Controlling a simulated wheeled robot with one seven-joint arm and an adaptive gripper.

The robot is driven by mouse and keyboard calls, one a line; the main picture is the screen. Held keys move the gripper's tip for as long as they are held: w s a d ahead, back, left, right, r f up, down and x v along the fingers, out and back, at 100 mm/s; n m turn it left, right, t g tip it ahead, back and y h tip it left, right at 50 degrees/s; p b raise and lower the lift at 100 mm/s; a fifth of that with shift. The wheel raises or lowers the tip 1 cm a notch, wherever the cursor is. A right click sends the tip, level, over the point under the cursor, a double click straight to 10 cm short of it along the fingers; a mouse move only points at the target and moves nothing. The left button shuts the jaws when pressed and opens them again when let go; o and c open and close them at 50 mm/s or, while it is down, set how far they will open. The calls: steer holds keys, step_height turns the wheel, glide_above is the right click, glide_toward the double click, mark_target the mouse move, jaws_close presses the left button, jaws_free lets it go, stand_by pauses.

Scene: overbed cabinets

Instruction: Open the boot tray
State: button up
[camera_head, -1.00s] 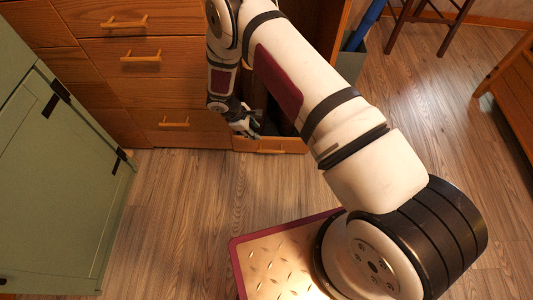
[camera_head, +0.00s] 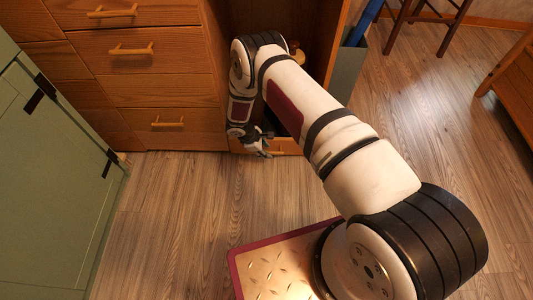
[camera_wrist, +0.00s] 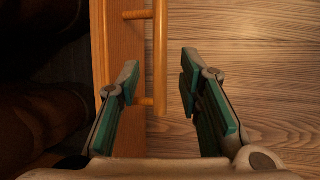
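The boot tray (camera_head: 290,143) is a low wooden drawer at the foot of the tall open cabinet, with a pale bar handle on its front. My gripper (camera_head: 264,147) is at the left part of its front and hides some of it. In the wrist view the tray's wooden front (camera_wrist: 125,45) runs up the picture, with the bar handle (camera_wrist: 160,45) standing off it. My gripper (camera_wrist: 160,84) is open, one finger on each side of the bar's near part. Contact with the bar is not clear.
Wooden drawers (camera_head: 150,85) with bar handles stand left of the tray. A green cabinet (camera_head: 50,190) is at the far left. A grey-green bin (camera_head: 346,75) stands right of the tall cabinet. The floor (camera_head: 185,215) in front is clear.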

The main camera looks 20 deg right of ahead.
steer(key=shift+d+f, duration=0.35)
steer(key=shift+f, duration=0.3)
jaws_close()
